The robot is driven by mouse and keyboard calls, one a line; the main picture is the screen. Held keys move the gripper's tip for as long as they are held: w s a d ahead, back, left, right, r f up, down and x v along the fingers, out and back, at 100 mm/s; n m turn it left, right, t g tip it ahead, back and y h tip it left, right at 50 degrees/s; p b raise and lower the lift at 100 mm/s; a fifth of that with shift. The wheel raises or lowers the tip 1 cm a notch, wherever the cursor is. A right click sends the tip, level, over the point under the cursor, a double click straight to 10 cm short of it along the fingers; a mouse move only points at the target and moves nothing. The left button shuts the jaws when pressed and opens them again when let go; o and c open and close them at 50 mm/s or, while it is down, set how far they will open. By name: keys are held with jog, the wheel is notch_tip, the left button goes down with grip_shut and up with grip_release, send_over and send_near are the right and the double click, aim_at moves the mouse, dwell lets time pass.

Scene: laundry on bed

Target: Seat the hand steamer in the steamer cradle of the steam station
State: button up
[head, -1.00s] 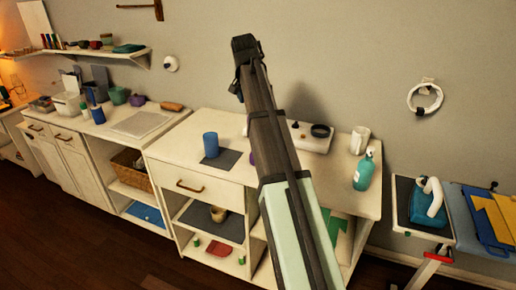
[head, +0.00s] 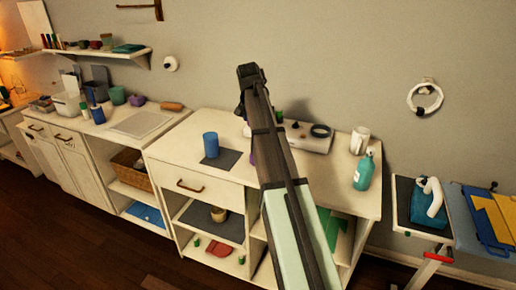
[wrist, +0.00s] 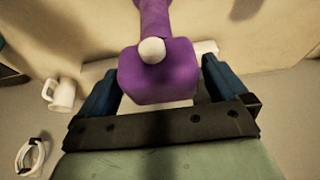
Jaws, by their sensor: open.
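A purple object with a round white knob, which I take for the hand steamer (wrist: 158,75), lies between my gripper's two blue fingers in the wrist view. My gripper (wrist: 160,70) is open around it, with a visible gap at the right finger; contact at the left is unclear. In the head view, only a sliver of purple (head: 252,156) shows behind my arm. The steam station (head: 308,141) is a long white base on the worktop, with a dark ring (head: 320,131) that looks like the cradle. My arm hides its left part.
A white mug (head: 360,140) and a teal bottle (head: 362,170) stand right of the station. A blue cup (head: 210,145) stands on a grey mat to the left. A teal iron-like object (head: 428,214) rests on a separate stand at right.

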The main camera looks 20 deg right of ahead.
jog(key=shift+c, duration=0.3)
jog(key=c, duration=1.7)
